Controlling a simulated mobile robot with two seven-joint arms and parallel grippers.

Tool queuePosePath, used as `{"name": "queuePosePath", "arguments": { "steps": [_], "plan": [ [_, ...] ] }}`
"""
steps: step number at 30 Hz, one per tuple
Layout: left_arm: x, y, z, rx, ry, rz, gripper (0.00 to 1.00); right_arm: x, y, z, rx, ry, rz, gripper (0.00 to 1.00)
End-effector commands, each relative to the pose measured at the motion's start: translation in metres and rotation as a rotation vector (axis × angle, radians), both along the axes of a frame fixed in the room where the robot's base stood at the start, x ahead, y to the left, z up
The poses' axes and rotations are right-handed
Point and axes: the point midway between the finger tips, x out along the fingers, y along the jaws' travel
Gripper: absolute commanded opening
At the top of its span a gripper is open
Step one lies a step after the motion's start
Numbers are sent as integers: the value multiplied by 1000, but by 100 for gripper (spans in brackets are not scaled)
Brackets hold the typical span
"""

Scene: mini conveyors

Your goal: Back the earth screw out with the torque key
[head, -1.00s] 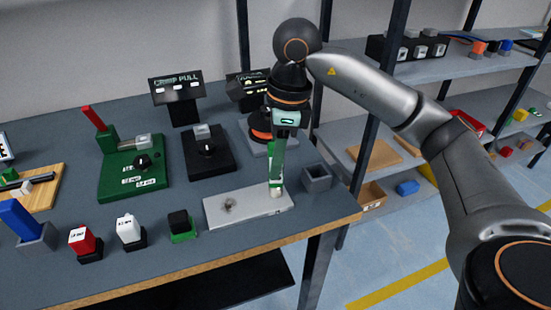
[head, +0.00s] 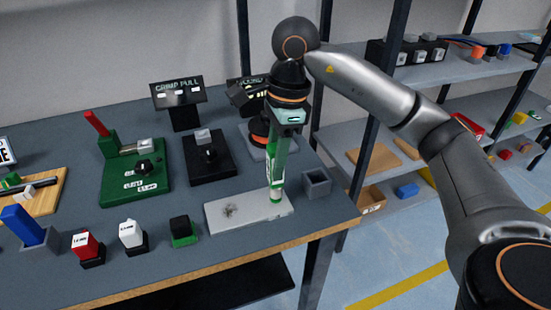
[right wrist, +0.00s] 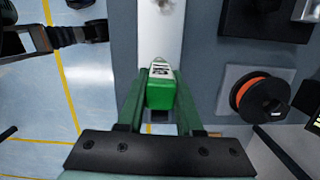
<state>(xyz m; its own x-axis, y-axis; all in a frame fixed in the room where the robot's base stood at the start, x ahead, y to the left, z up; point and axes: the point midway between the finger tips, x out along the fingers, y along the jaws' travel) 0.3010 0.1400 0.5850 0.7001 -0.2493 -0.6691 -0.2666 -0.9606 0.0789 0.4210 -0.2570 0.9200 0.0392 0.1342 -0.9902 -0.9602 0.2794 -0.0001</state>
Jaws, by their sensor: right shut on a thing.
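My right gripper (head: 277,178) points down over the right end of a pale plate (head: 255,213). It is shut on a green torque key with a white label (head: 277,194), which also shows between the fingers in the right wrist view (right wrist: 160,92). The key stands about upright, and I cannot tell whether its lower end touches the plate. A small grey round piece (head: 230,210), probably the earth screw, is on the plate left of the key. In the right wrist view, it shows at the top edge (right wrist: 164,4). My left gripper is out of view.
An open grey square holder (head: 316,182) stands right of the plate, near the table's right edge. An orange and black reel (right wrist: 259,96) sits behind the plate. Red, white and black blocks in stands line the front left. A green fixture (head: 135,180) stands farther back.

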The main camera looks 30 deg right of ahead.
Motion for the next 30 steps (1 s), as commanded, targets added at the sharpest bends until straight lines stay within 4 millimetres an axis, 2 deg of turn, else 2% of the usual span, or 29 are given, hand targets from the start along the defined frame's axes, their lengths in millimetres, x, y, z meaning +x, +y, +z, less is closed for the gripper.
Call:
{"name": "queuePosePath", "arguments": {
  "steps": [5,30],
  "plan": [
    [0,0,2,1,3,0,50,0,0,1,0,-1,-117,0],
    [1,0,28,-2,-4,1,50,0,0,2,-1,0,-1208,0]
  ]
}}
